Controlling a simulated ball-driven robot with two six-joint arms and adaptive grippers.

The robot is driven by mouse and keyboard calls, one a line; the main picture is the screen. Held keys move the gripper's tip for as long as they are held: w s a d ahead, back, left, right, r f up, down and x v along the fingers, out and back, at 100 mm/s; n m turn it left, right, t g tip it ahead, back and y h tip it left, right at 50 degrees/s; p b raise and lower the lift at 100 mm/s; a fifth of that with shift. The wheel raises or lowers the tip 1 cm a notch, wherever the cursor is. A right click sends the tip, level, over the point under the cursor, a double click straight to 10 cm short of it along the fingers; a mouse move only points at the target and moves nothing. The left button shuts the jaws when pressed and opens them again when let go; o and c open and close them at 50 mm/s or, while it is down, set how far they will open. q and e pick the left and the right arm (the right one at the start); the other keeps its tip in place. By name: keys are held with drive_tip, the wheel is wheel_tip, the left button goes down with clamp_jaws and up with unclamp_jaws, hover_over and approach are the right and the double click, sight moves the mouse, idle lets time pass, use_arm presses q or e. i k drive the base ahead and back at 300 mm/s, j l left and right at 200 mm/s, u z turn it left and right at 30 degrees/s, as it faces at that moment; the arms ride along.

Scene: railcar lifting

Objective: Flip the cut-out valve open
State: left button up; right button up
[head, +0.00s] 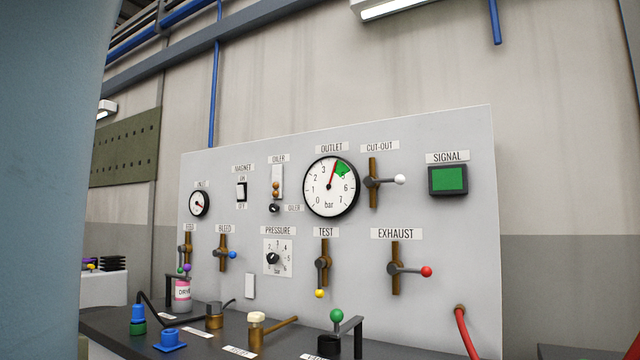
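The cut-out valve (374,181) is on the upper right part of the grey panel, under the CUT-OUT label (380,147). Its brass pipe runs vertically. Its lever with a white ball end (400,180) points right, roughly horizontal and across the pipe. The outlet gauge (331,188) is just left of it, with its red needle a little right of the top, near the green sector. Neither of my grippers is in the head view.
The exhaust valve (396,270), with a red-ended lever pointing right, is below the cut-out valve. The test valve (323,268) has its yellow end down. A green signal screen (448,180) is at right. The bench (190,345) in front carries fittings, a bottle (183,296) and a green-knobbed lever (337,316).

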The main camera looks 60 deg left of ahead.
sight(399, 179)
drive_tip(key=k+j+u, duration=0.1)
drive_tip(key=u, duration=1.35)
